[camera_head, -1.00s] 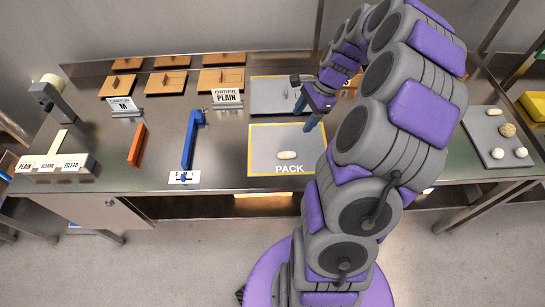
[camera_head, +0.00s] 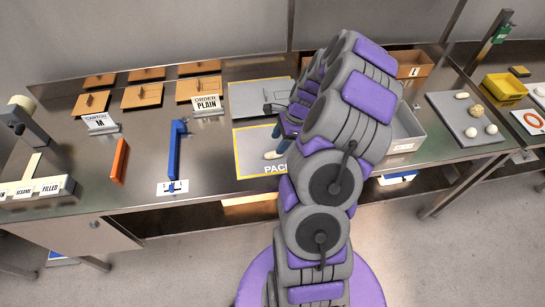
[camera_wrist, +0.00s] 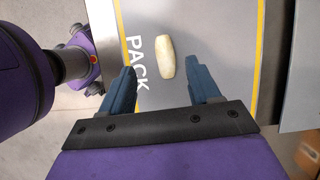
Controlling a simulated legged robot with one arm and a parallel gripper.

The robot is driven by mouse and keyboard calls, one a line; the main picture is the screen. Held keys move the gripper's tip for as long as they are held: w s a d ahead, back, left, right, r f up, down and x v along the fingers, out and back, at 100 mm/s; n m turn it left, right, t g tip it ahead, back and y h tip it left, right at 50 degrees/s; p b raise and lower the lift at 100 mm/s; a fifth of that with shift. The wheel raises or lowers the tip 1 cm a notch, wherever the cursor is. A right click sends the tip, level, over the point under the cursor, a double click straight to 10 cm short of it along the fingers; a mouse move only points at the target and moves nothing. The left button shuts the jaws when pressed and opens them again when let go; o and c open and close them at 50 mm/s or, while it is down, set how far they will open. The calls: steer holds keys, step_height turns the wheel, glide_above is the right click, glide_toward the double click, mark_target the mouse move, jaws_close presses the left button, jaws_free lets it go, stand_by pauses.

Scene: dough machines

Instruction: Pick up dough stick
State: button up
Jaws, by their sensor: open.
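The dough stick is a pale, oblong piece (camera_wrist: 165,57) lying on the grey mat (camera_wrist: 220,35), which has a yellow border and the word PACK. It is also in the head view (camera_head: 271,155), partly beside my gripper's finger, on the mat's near part. My gripper (camera_wrist: 163,76) has its two blue fingers apart, with nothing held between them. In the wrist view the stick lies just beyond the fingertips, roughly centred between them. How high the fingertips are above the mat is hard to tell. My arm hides the right part of the mat in the head view.
A blue bar (camera_head: 175,150) and an orange bar (camera_head: 120,161) stand left of the mat. A grey tray (camera_head: 468,118) with several dough pieces is at right. A grey bin (camera_head: 407,135) stands right of my arm. An ORDER PLAIN sign (camera_head: 207,104) stands behind.

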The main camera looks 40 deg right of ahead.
mark_target(273, 153)
steer(key=shift+x, duration=0.8)
steer(key=shift+a+f, duration=0.1)
steer(key=shift+f, duration=0.1)
steer(key=f, duration=0.1)
steer(key=d+f+b, duration=0.1)
steer(key=d+f, duration=0.1)
steer(key=f, duration=0.1)
steer(key=shift+w+f+b, duration=0.1)
steer(key=shift+w+b, duration=0.2)
steer(key=shift+b, duration=0.05)
steer(key=shift+a+f, duration=0.2)
steer(key=shift+a, duration=0.4)
steer(key=shift+a+f, duration=0.2)
steer(key=shift+a, duration=0.45)
steer(key=shift+w+a, duration=0.15)
steer(key=shift+a, duration=0.15)
steer(key=shift+d, duration=0.1)
steer(key=shift+c, duration=1.3)
steer(key=shift+d+f, duration=0.1)
steer(key=shift+d, duration=0.7)
steer(key=c, duration=0.4)
steer(key=shift+c, duration=0.9)
steer(key=shift+a, duration=0.45)
steer(key=c, duration=0.3)
